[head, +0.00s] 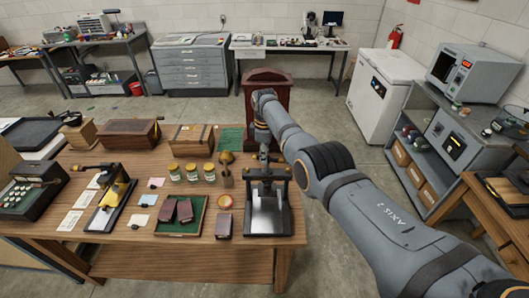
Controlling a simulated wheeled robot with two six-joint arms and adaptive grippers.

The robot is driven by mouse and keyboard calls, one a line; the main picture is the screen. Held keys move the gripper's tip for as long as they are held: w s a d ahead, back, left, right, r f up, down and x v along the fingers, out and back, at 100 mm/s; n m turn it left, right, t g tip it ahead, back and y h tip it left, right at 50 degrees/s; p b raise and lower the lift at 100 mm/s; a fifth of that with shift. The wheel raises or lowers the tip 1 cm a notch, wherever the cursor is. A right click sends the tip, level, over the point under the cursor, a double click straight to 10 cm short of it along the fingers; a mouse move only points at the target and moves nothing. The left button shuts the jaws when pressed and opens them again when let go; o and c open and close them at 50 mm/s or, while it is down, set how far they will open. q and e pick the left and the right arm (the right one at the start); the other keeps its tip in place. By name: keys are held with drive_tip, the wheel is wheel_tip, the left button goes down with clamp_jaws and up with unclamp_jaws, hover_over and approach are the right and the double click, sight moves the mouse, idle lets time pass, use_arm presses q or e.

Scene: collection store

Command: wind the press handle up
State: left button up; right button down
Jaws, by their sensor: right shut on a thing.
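The press (268,208) stands near the right end of the wooden table, with a dark frame, a dark crossbar and a pale flat bed. My right arm comes in from the right and reaches down over the press. My right gripper (263,158) is above the crossbar, at the top of the press, and is shut on the handle. The handle itself is small and mostly hidden by the gripper and wrist. My left gripper is not in view.
On the table (190,262), left of the press, are a green tray (196,228) with dark red books, several small jars (191,172), a brush (226,165) and wooden boxes (128,132). A red-brown wooden stand (268,84) is behind the table. Shelving (430,160) is at right.

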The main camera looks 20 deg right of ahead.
drive_tip(key=shift+s+f+n, duration=0.1)
drive_tip(key=shift+s+n, duration=0.05)
drive_tip(key=shift+n, duration=0.55)
drive_tip(key=shift+p, duration=0.3)
drive_tip(key=c, duration=1.2)
unclamp_jaws()
wheel_tip(320, 180, up, 12)
drive_tip(key=shift+r, duration=0.1)
